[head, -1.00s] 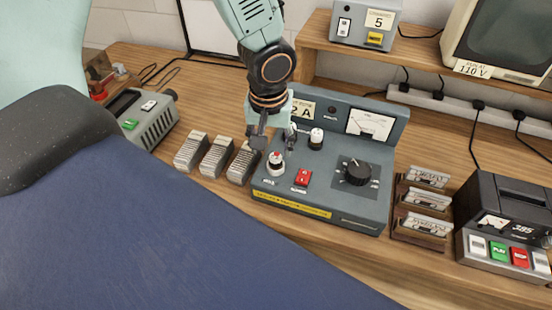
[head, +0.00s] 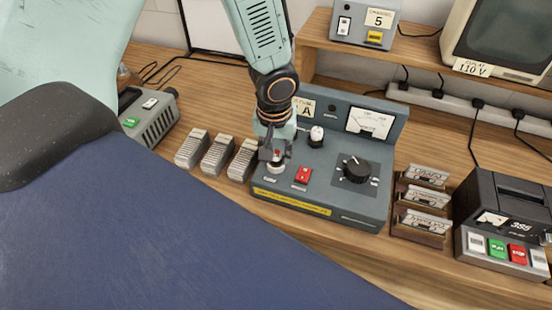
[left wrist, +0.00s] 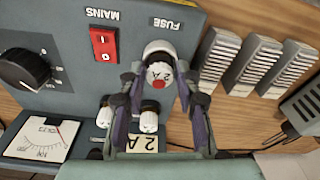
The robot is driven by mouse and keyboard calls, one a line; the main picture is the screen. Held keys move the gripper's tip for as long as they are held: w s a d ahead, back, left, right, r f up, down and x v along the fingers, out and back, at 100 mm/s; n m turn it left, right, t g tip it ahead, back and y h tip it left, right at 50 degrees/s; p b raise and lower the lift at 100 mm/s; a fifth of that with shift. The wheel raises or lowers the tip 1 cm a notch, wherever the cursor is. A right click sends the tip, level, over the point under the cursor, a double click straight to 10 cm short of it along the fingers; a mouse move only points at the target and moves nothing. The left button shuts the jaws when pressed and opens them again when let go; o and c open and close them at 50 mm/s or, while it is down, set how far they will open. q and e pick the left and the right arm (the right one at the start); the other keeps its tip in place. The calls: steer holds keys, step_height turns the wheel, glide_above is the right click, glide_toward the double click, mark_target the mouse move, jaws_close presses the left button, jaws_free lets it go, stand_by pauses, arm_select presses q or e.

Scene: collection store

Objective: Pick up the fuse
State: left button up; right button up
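In the head view my left gripper (head: 275,158) is low over the front left of the box (head: 345,207) and hides most of the fuse. In the left wrist view the gripper (left wrist: 158,84) is open, with one finger on each side of the fuse and small gaps visible. Two more white caps (left wrist: 149,118) (left wrist: 106,116) stand farther back on the box. My right gripper is not in view.
A red MAINS switch (head: 303,174) and a black dial (head: 356,170) are right of the fuse. Several grey finned blocks (head: 218,155) stand left of the box. A cassette rack (head: 423,206) and recorder (head: 505,220) stand at the right.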

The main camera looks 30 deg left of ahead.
arm_select(q)
steer(key=shift+w, duration=0.1)
steer(key=c, duration=0.3)
jaws_close()
